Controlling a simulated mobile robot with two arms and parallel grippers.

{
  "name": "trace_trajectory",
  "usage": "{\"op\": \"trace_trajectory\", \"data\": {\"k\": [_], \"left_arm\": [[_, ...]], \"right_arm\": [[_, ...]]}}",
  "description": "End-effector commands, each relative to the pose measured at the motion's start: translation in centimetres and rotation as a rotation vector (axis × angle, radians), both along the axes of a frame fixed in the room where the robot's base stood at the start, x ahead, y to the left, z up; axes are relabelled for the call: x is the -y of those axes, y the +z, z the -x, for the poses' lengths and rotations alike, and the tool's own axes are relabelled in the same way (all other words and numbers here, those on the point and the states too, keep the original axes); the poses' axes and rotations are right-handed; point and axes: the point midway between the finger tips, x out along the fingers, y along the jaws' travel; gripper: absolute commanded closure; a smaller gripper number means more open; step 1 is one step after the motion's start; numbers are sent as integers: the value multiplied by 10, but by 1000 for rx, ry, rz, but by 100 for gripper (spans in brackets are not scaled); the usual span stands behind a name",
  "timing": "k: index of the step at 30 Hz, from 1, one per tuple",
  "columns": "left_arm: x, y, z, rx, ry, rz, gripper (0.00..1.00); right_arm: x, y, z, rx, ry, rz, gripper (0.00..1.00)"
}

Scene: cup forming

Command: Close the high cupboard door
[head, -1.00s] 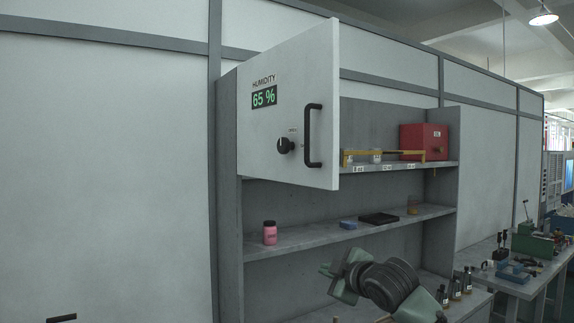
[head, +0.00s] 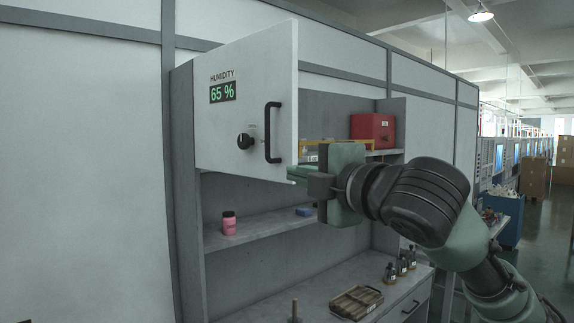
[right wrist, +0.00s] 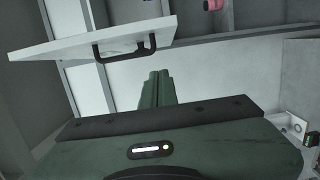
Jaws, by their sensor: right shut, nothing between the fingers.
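The high cupboard door (head: 213,145) stands open, swung out from its left side. It is a pale panel with a humidity display reading 65 %, a dark knob (head: 245,141) and a black bar handle (head: 270,132). My right gripper (head: 298,174) is shut and empty, at the door's lower free corner in the head view. Whether it touches the door cannot be told there. In the right wrist view, the closed fingers (right wrist: 156,88) point toward the area below the door (right wrist: 70,44) and handle (right wrist: 122,50), with a visible gap. My left gripper is not in view.
A red box (head: 373,129) and a yellow rack stand on the cupboard's upper shelf behind the door. A pink jar (head: 229,223) stands on the middle shelf. Dark bottles (head: 402,262) and a wooden tray (head: 356,301) are on the counter below.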

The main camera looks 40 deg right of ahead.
Motion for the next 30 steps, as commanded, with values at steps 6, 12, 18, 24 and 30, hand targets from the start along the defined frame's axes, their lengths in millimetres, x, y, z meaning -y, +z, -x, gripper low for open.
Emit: {"op": "trace_trajectory", "data": {"k": [6,12,18,24,30], "left_arm": [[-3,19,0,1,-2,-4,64],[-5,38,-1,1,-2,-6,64],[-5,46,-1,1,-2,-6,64],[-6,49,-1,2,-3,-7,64],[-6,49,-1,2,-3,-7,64]], "right_arm": [[3,2,-43,-7,2,-5,100],[7,3,-86,-6,2,-5,100],[34,0,-96,-5,-4,-1,100],[46,-1,-97,-2,1,-2,100],[47,-1,-97,-1,3,-3,100]]}}
